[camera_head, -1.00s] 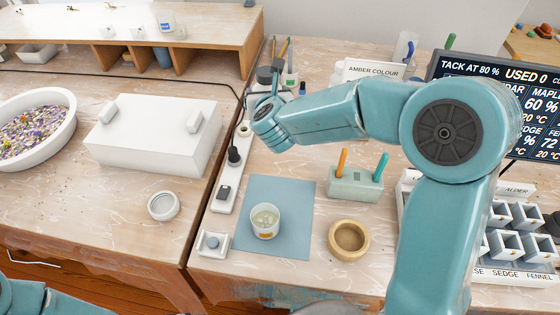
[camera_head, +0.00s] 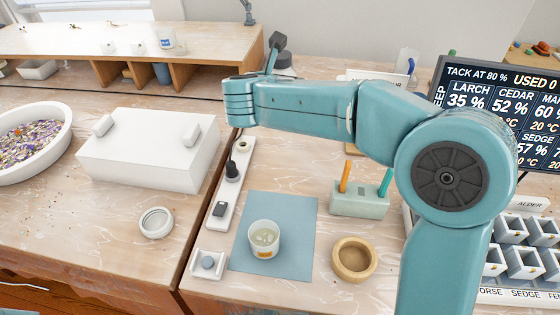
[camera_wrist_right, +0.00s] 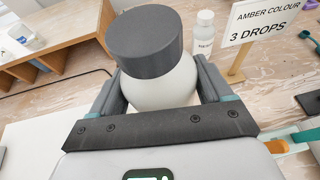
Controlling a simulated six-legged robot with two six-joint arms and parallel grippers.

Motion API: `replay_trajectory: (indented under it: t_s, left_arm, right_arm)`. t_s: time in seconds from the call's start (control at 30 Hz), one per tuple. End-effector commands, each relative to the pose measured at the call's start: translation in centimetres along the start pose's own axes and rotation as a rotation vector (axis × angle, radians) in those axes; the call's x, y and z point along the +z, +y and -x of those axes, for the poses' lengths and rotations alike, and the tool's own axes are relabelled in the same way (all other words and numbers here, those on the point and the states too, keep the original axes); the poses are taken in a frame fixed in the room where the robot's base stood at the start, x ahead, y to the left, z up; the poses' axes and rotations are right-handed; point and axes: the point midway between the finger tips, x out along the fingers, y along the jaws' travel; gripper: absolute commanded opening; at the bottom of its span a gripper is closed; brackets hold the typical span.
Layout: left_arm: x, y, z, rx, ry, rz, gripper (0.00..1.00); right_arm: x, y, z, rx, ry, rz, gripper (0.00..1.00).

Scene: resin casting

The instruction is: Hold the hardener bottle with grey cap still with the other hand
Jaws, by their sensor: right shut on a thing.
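The hardener bottle with its grey cap (camera_wrist_right: 146,42) fills the middle of the right wrist view, with its white rounded body (camera_wrist_right: 160,88) below the cap. My right gripper (camera_wrist_right: 163,92) is shut on this body, one finger on each side. The bottle's lower part is hidden by the gripper. In the head view, the grey cap (camera_head: 285,60) shows beyond my right wrist, at the back of the right-hand table; most of the bottle is hidden there. I cannot tell if its base touches the table. My left gripper is not in view.
An amber colour sign (camera_wrist_right: 264,20) and a small white bottle (camera_wrist_right: 204,32) stand near the held bottle. A cup (camera_head: 264,240) sits on a blue mat (camera_head: 298,215). A wooden ring (camera_head: 353,259), a stick holder (camera_head: 358,204) and a white box (camera_head: 150,155) stand nearer.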

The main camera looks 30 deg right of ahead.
Motion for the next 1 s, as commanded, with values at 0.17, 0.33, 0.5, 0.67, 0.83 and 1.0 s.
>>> replay_trajectory:
  t_s: [0.17, 0.33, 0.5, 0.67, 0.83, 1.0]
  left_arm:
    - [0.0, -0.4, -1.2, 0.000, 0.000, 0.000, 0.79]
    - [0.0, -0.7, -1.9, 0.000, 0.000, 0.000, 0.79]
    - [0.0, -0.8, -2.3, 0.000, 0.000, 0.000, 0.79]
    - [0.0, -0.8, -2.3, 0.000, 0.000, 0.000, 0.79]
    - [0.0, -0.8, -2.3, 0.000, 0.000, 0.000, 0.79]
    - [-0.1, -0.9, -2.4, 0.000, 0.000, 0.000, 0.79]
  right_arm:
    - [-4.8, -0.1, -2.0, -0.002, 0.003, 0.006, 0.00]
    - [-9.0, -0.1, -3.7, -0.002, 0.002, 0.006, 0.00]
    - [-11.9, 0.0, -4.9, 0.000, 0.001, 0.002, 0.00]
    - [-12.8, 0.0, -5.3, 0.000, -0.001, 0.000, 0.00]
    - [-12.8, 0.0, -5.3, 0.000, -0.002, 0.000, 0.00]
    - [-13.4, 0.0, -5.5, 0.000, 0.000, 0.002, 0.00]
